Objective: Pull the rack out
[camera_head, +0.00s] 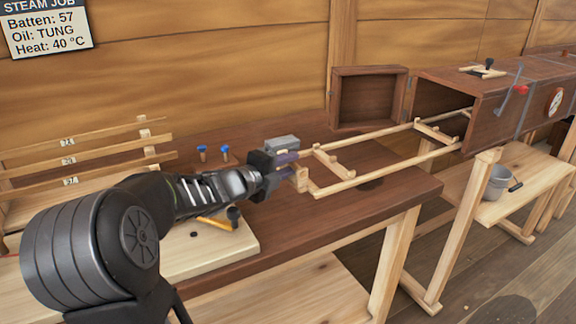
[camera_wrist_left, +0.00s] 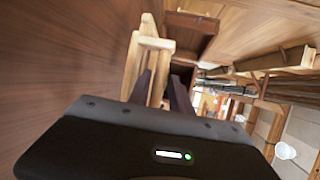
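The rack (camera_head: 352,182) is a pale wooden frame with two long rails and cross pieces. It reaches far out of the open end of the brown steam box (camera_head: 487,124), over the dark bench; its far end is still inside the box. My left gripper (camera_head: 296,167) is at the rack's near end, by a small wooden end block. In the left wrist view, the dark fingers (camera_wrist_left: 161,88) stand apart, with pale wood of the rack (camera_wrist_left: 152,42) between and beside them. I cannot tell whether they press on it. My right gripper is not in view.
The box door (camera_head: 369,98) stands open to the left of the opening. The dark bench (camera_head: 395,186) is under the rack. Blue-topped pegs (camera_head: 202,151), a slatted holder (camera_head: 85,160) and a pale board (camera_head: 205,252) are at left. A grey bucket (camera_head: 497,182) stands on the right stand.

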